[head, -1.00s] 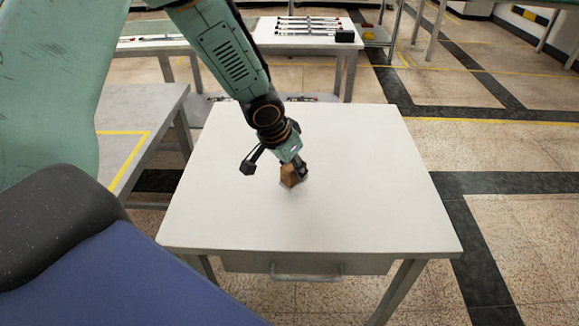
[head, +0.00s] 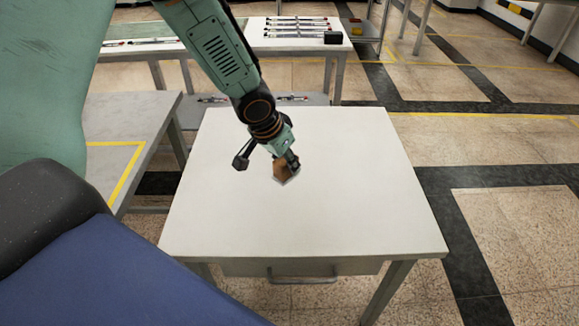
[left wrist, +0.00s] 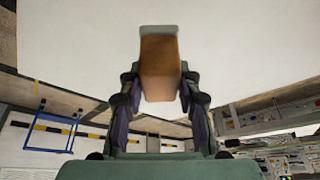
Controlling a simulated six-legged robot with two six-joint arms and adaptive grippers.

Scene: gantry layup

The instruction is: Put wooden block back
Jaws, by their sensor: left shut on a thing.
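A brown wooden block (head: 284,173) is held in my left gripper (head: 291,164) over the white table (head: 350,210). In the left wrist view the block (left wrist: 160,68) sits between the two dark fingers of the left gripper (left wrist: 160,85), which are shut on its sides. The block has a pale grey end. It is tilted in the head view, and I cannot tell exactly how far it is above the tabletop. My right gripper is not in view.
The rest of the white tabletop is bare. A grey table with yellow tape (head: 128,160) stands at the left. A far table (head: 300,42) holds several rods and a black box (head: 333,37). Open floor (head: 520,215) lies at the right.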

